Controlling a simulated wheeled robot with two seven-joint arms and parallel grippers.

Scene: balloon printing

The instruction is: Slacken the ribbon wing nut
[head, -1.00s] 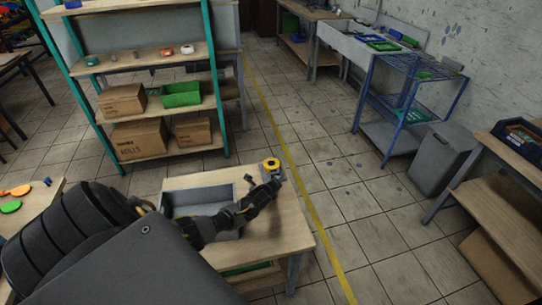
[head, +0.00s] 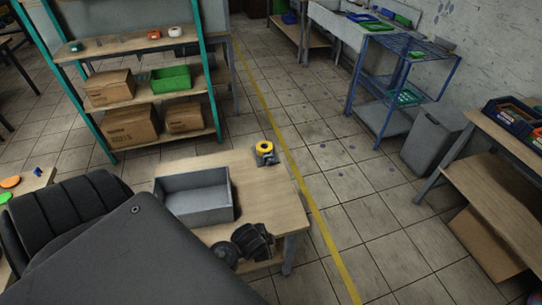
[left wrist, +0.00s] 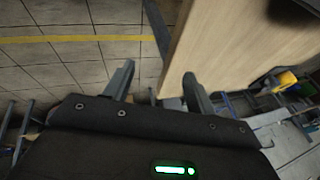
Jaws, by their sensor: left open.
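A yellow ribbon roll (head: 264,147) sits on a small dark holder (head: 266,159) near the table's far right corner. The wing nut is too small to make out. Part of my left arm shows at the table's front right in the head view, but its fingers cannot be made out there. In the left wrist view my left gripper (left wrist: 158,76) is open, with nothing between its fingers, close to the edge of a wooden tabletop (left wrist: 225,40). The ribbon roll cannot be identified for sure in that view. My right gripper is not in view.
A grey open tray (head: 195,217) stands on the wooden table (head: 272,202) left of the holder. A shelf with boxes (head: 130,124) and a green bin (head: 171,79) stands behind. A yellow floor line (head: 311,207) runs past the table's right side, where the floor is clear.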

